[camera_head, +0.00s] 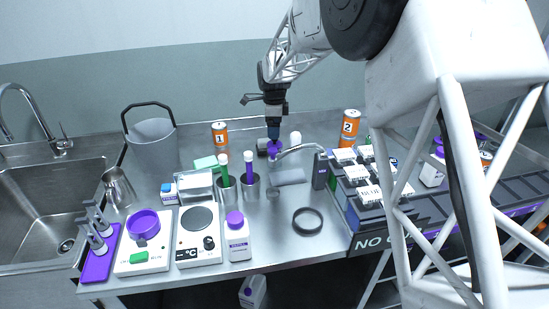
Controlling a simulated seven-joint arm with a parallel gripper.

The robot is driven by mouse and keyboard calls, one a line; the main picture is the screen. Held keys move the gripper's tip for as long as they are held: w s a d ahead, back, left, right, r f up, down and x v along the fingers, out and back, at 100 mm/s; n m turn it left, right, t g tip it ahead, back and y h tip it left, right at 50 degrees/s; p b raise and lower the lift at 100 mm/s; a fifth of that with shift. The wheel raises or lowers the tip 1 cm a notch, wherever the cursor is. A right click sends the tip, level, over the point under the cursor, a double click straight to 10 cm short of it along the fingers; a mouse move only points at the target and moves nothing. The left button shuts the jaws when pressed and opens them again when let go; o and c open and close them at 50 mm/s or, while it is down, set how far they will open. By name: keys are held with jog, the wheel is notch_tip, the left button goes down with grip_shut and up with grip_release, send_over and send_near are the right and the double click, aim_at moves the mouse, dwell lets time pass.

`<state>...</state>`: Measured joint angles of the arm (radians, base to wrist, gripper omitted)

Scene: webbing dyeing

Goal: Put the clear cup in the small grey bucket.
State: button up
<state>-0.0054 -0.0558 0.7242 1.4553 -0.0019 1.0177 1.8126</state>
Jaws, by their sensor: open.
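A grey bucket (153,150) stands at the back left of the steel counter, with its black handle raised. It is the only grey bucket I can make out. A pale, see-through cylindrical shape (288,177) is near the middle of the counter, below the curved grey spout. It may be the clear cup, but I cannot tell for certain. My gripper (274,116) is open over the back middle of the counter, to the right of the bucket. A dark blue and purple item (275,147) shows just below it; whether they touch is unclear.
Orange cans 1 (220,134) and 2 (351,122) stand at the back. Steel cups with green and purple sticks (250,187), a white bottle (237,238) and a hot plate (197,240) crowd the left middle. A black ring (308,221) lies on clearer counter. A sink (35,200) is left.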

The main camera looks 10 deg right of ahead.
aim_at(275, 141)
jog(key=shift+f, duration=0.35)
jog(key=shift+f, duration=1.3)
jog(key=shift+d+f, duration=0.15)
jog(key=shift+f, duration=2.5)
jog(key=c, duration=1.2)
jog(key=shift+r, duration=0.2)
jog(key=shift+r, duration=4.85)
